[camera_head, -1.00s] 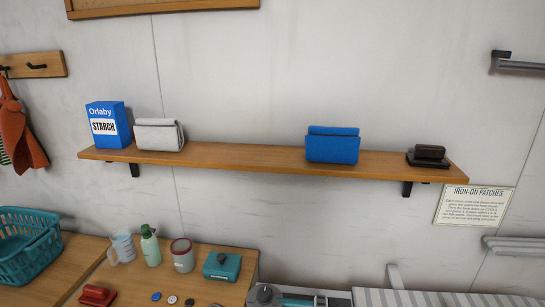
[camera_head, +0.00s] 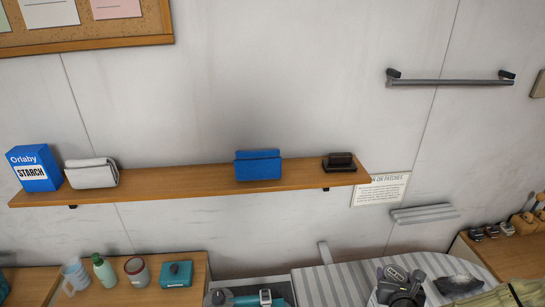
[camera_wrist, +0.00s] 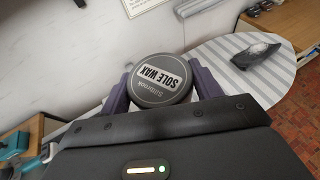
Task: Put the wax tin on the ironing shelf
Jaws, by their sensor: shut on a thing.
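The wax tin (camera_wrist: 160,78) is round and dark grey, with a white "SOLE WAX" label. My gripper (camera_wrist: 162,92) is shut on it, one finger on each side, in the wrist view. In the head view my gripper (camera_head: 402,289) is at the lower right, over the striped ironing board; the tin is small and partly obscured there. The ironing shelf (camera_head: 180,185) is a long wooden wall shelf, up and to the left of my gripper. The tin is apart from the shelf.
On the shelf are a blue starch box (camera_head: 34,168), a grey folded cloth (camera_head: 91,173), a blue folded cloth (camera_head: 258,165) and a dark brush (camera_head: 340,162). The stretch between the two cloths is bare.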

